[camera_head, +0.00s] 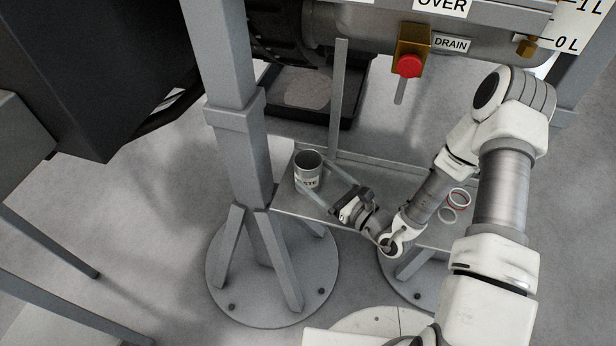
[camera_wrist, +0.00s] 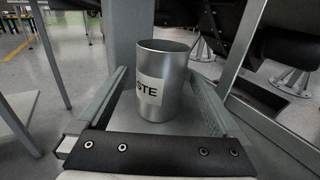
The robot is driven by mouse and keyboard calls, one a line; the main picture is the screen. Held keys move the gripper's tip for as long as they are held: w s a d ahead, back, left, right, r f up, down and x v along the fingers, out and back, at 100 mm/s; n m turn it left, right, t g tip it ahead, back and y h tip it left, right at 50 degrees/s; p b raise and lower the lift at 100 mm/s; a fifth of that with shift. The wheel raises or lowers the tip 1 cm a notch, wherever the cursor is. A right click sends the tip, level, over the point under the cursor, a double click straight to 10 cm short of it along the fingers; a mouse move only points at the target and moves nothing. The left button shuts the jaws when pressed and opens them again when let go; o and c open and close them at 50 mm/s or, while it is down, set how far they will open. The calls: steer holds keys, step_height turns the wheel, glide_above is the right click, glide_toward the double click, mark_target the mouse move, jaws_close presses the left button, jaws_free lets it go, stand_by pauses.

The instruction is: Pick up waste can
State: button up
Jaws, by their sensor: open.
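The waste can (camera_head: 308,167) is a small open-topped metal cylinder with a white label. It stands upright at the left end of a grey metal shelf (camera_head: 290,199). In the wrist view the can (camera_wrist: 168,80) stands between my two fingers, and its label reads "STE" where it shows. My gripper (camera_head: 326,184) is open, reaching in from the right, with one finger on either side of the can. The fingers (camera_wrist: 163,90) look apart from the can's wall, though contact low down cannot be told.
A grey post (camera_head: 228,80) on a round floor base stands just left of the shelf. A thin upright bar (camera_head: 338,100) rises behind the can. Red and white rings (camera_head: 458,198) lie on the shelf's right part. A dark tray (camera_head: 310,95) lies behind.

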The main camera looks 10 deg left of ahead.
mark_target(300, 162)
steer(key=shift+b+x, duration=0.95)
steer(key=shift+x, duration=2.6)
steer(key=shift+w+d, duration=0.1)
steer(key=c, duration=1.4)
